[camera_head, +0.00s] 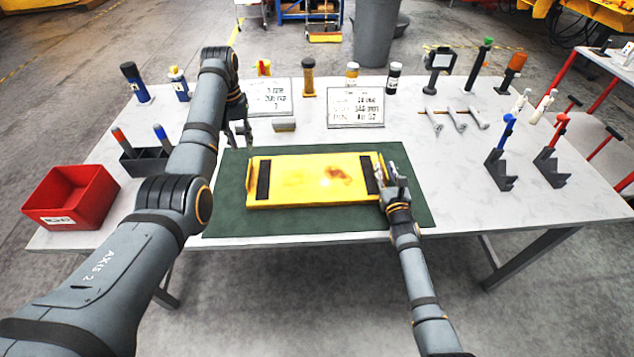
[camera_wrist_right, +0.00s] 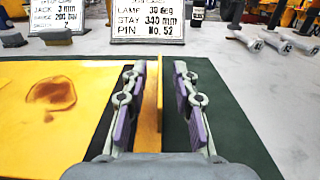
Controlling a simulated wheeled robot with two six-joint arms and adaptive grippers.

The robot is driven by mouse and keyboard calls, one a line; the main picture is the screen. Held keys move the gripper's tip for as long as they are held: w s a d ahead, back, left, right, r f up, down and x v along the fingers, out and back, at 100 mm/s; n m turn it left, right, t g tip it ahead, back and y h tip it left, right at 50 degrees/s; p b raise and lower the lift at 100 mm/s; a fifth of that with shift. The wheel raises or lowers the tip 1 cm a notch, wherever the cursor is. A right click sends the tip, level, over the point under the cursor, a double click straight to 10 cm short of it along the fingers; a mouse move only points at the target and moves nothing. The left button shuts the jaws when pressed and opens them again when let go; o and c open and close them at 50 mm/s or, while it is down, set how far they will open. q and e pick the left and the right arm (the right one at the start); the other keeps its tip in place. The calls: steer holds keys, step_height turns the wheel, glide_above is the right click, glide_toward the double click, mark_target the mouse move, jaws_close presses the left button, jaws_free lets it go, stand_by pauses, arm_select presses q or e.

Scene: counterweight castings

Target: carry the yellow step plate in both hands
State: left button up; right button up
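The yellow step plate (camera_head: 310,178) lies flat on a dark green mat (camera_head: 225,215), with a black strip near each end and a brown stain. My right gripper (camera_head: 391,172) is at the plate's right end. In the right wrist view the gripper (camera_wrist_right: 157,100) is open, its fingers on either side of the plate's upright right edge (camera_wrist_right: 151,95), with gaps showing on both sides. My left gripper (camera_head: 238,134) is open and empty, above and behind the plate's left end, apart from it.
A red bin (camera_head: 70,197) and a dark tool holder (camera_head: 145,162) are at the left. Black stands with blue (camera_head: 501,168) and red (camera_head: 552,167) tools are at the right.

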steer(key=s, duration=1.2)
steer(key=shift+d, duration=0.4)
